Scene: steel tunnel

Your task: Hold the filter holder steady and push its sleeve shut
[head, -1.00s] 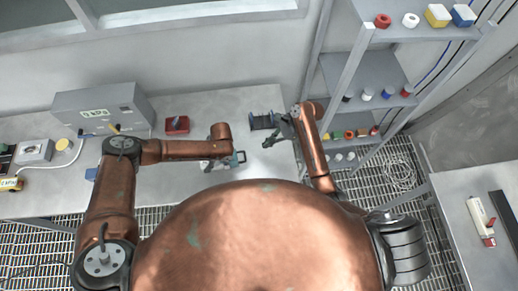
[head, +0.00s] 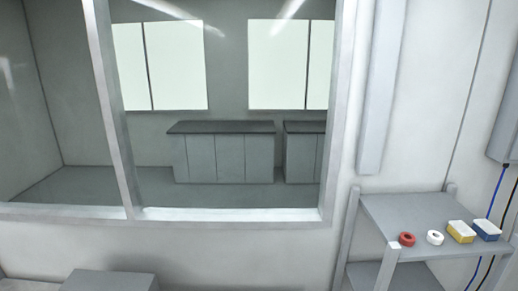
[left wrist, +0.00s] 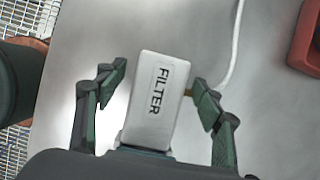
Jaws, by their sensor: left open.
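The filter holder (left wrist: 150,105), a white block marked FILTER, shows in the left wrist view on or just above the grey bench. A blue-grey part (left wrist: 143,152) shows at its lower end, partly hidden by my gripper body. I cannot tell how far the sleeve is in. My left gripper (left wrist: 156,82) is open, with one green-grey finger on each side of the holder. The left finger stands apart from it; the right fingertip is close to its right edge. My right gripper is in neither current view.
In the left wrist view, a red object (left wrist: 307,40) lies at the upper right and a white cable (left wrist: 236,45) crosses the bench (left wrist: 270,110). The head view shows a window and a shelf (head: 405,215) with several small items; the grey box top (head: 110,281) shows below.

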